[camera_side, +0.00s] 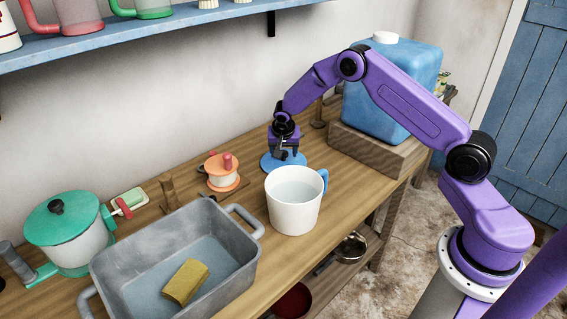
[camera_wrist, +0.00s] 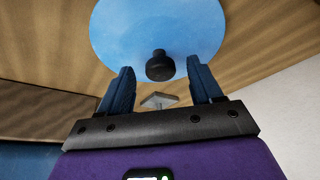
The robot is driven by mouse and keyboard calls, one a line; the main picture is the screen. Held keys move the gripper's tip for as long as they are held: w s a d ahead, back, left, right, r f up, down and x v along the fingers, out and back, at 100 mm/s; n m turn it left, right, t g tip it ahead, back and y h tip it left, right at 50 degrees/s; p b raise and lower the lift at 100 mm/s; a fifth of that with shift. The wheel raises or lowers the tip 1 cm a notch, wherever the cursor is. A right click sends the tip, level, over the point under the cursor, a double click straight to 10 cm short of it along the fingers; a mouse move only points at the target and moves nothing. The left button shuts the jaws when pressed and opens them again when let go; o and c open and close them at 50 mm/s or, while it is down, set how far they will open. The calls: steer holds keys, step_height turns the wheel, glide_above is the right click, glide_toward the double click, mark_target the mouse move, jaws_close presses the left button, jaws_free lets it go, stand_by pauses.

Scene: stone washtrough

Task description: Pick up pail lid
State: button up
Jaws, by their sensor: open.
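The pail lid (camera_side: 271,165) is a flat blue disc lying on the wooden bench, just behind the white pail. In the wrist view the blue lid (camera_wrist: 180,22) fills the top, with its black knob (camera_wrist: 160,66) facing up. My gripper (camera_side: 287,155) is low over the lid, pointing down. In the wrist view my gripper (camera_wrist: 163,80) is open, with a finger on each side of the knob and gaps between them. The fingers are not touching the knob. In the side view the gripper hides the knob and part of the lid.
A white pail (camera_side: 293,212) of water with a blue handle stands close in front of the lid. A blue water container (camera_side: 380,95) on a wooden block is to the right. A grey basin (camera_side: 130,250) with a yellow sponge (camera_side: 186,282) and an orange-topped jar (camera_side: 222,171) are left.

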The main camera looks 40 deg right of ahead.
steer(key=shift+x, duration=0.95)
steer(key=shift+r, duration=0.1)
steer(key=c, duration=1.1)
steer(key=shift+c, duration=0.2)
